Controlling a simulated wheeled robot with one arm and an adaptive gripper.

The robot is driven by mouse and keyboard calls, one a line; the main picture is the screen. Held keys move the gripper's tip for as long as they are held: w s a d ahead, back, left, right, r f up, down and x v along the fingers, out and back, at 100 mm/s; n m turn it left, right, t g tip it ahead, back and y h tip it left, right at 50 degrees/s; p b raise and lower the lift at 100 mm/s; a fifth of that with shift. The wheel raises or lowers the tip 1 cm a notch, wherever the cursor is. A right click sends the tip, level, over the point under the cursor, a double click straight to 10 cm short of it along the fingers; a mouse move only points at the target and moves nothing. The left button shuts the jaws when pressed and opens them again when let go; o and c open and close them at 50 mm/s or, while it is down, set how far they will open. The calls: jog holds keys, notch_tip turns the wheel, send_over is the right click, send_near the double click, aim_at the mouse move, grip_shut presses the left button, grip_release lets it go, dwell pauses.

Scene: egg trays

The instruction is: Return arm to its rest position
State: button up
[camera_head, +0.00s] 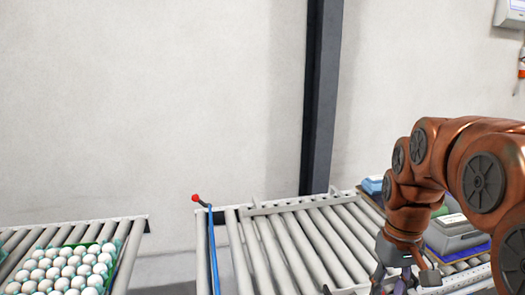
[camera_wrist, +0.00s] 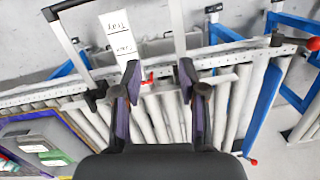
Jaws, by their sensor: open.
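My copper-coloured arm reaches in from the right side of the head view. My gripper (camera_head: 392,280) hangs low at its end, over the right-hand roller conveyor, and the bottom edge of the picture cuts it off. In the wrist view my gripper (camera_wrist: 158,82) shows two dark fingers with purple inner sides, spread apart. Nothing is between them but the conveyor rollers beyond. The gripper is open and empty.
A green tray (camera_head: 117,255) of white eggs sits on the left conveyor (camera_head: 135,240). A gap separates it from the right roller conveyor (camera_head: 290,235), whose middle is bare. A grey device (camera_head: 455,235) stands by my arm. A dark post (camera_head: 320,100) stands behind.

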jog(key=s+a+f+p, duration=0.1)
jog(key=s+a+f, duration=0.1)
jog(key=s, duration=0.8)
jog(key=s+a+f+p, duration=0.2)
jog(key=s+a, duration=0.2)
jog(key=s, duration=0.6)
jog(key=shift+a+f+m+g, duration=0.15)
jog(key=shift+f+m+g, duration=0.05)
jog(key=shift+m+g, duration=0.2)
